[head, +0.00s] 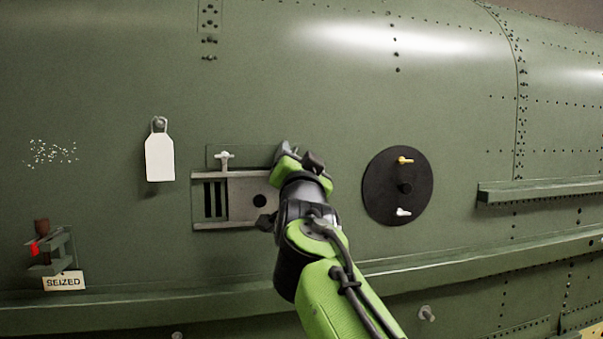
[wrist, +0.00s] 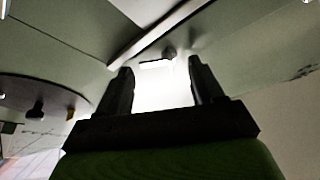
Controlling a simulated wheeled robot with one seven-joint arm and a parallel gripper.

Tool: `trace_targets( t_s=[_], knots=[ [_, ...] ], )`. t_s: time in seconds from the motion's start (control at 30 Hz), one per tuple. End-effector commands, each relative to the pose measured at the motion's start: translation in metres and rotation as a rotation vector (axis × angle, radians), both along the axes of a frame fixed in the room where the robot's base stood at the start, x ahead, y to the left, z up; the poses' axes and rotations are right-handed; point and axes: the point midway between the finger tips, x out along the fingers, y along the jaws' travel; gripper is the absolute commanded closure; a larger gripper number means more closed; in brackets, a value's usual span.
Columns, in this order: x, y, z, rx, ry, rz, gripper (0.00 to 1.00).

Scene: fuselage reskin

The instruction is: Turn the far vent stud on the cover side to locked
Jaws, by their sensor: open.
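The vent (head: 240,205) is a grey framed plate with dark slots and a round hole, in the middle of the head view. A pale wing-headed stud (head: 224,158) sits at its upper left. The vent's right end is hidden behind my gripper (head: 299,155), so any stud there does not show in the head view. In the wrist view my gripper (wrist: 160,70) is open, its two dark fingers apart around a glare. A small dark knob (wrist: 169,53) with a pale bar by it shows just beyond the fingertips. Its setting cannot be told.
A round black cover (head: 380,205) with a yellow stud (head: 404,160) and a white stud (head: 403,212) is right of my arm. A white tag (head: 160,158) hangs left of the vent. A SEIZED label (head: 63,281) is lower left. A long ledge (head: 150,300) runs below.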

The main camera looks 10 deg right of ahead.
Motion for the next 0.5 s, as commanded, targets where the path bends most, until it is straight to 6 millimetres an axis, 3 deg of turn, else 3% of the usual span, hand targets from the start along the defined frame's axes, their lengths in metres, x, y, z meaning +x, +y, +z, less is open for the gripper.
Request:
trace_targets(
  t_s=[0.27,0.43,0.5],
  knots=[
    [0.001,-0.002,-0.001,-0.036,0.004,-0.005,0.32],
    [-0.001,-0.007,0.002,-0.282,0.004,-0.008,0.32],
    [-0.021,0.0,-0.009,-0.272,-0.003,-0.002,0.32]
  ],
)
